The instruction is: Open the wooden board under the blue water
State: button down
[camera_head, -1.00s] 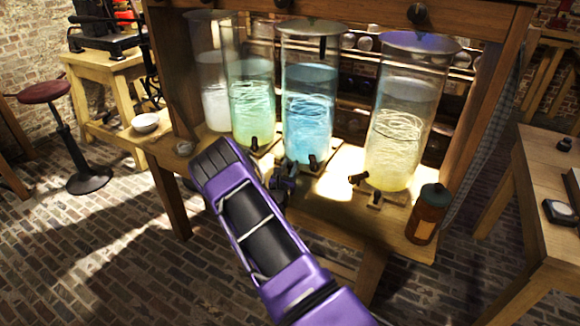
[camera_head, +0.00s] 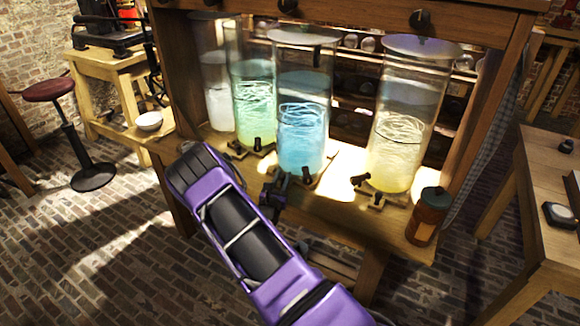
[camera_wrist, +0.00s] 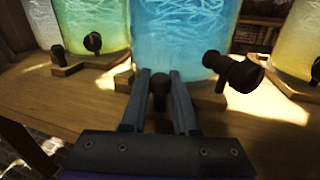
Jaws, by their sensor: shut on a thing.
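The blue water jar (camera_head: 303,125) stands upright on its small wooden board (camera_wrist: 211,104), between the green jar and the yellow jar. A dark knob (camera_wrist: 159,86) at the board's front edge sits between the fingers of my gripper (camera_wrist: 159,78), which is shut on it. In the head view my gripper (camera_head: 275,188) is just in front of and left of the blue jar's base, and my forearm hides part of the bench front. The jar's black spigot (camera_wrist: 235,72) is to the right of the fingers and apart from them.
The green jar (camera_head: 256,105), a pale jar (camera_head: 218,95) and the yellow jar (camera_head: 398,130) share the wooden bench. A brown bottle (camera_head: 427,216) stands at the right front corner. A side table (camera_head: 545,165) is at the right. Brick floor in front is open.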

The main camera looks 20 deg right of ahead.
jog(key=s+a+p, duration=0.2)
jog(key=s+a, duration=0.9)
jog(key=a, duration=0.3)
jog(key=shift+s+a, duration=0.2)
jog(key=c, duration=0.7)
grip_release()
jog(key=v, duration=1.7)
jog(key=shift+s+a, duration=0.15)
